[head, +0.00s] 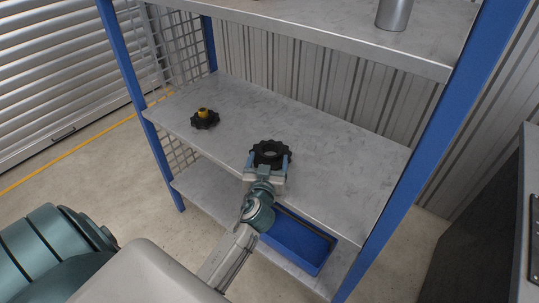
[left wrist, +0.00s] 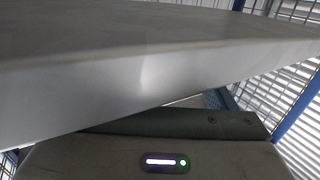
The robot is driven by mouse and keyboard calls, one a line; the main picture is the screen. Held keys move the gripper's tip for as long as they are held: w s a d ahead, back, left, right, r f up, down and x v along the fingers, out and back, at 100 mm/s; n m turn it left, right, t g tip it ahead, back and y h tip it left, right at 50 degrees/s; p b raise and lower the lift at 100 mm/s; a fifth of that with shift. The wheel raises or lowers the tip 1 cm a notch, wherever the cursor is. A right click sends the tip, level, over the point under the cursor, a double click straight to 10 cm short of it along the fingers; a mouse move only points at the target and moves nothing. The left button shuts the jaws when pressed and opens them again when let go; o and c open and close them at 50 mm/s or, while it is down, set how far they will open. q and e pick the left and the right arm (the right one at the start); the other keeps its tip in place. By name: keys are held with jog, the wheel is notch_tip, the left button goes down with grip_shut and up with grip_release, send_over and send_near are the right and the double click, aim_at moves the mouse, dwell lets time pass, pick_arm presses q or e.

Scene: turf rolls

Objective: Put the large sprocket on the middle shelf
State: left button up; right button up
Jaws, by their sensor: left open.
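The large sprocket (head: 270,148), a black toothed ring with a hole in its middle, lies flat at the front edge of the middle shelf (head: 330,150) in the head view. My left gripper (head: 269,160) is at its near side, with its fingers apart to the left and right of the sprocket's near part. The gripper is open; whether a finger touches the sprocket is hard to tell. The left wrist view shows a grey shelf edge (left wrist: 120,85) close up, but not the sprocket or the fingertips. My right gripper is not in view.
A smaller black toothed part with a yellow hub (head: 203,114) stands on the middle shelf's left. A grey cylinder (head: 394,14) stands on the top shelf. A blue bin (head: 298,243) sits on the lower shelf. Blue posts (head: 400,180) bound the rack; the middle shelf's right side is clear.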

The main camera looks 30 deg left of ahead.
pick_arm(q)
jog(key=b+v, duration=0.1)
jog(key=v, duration=0.7)
jog(key=shift+s, duration=0.25)
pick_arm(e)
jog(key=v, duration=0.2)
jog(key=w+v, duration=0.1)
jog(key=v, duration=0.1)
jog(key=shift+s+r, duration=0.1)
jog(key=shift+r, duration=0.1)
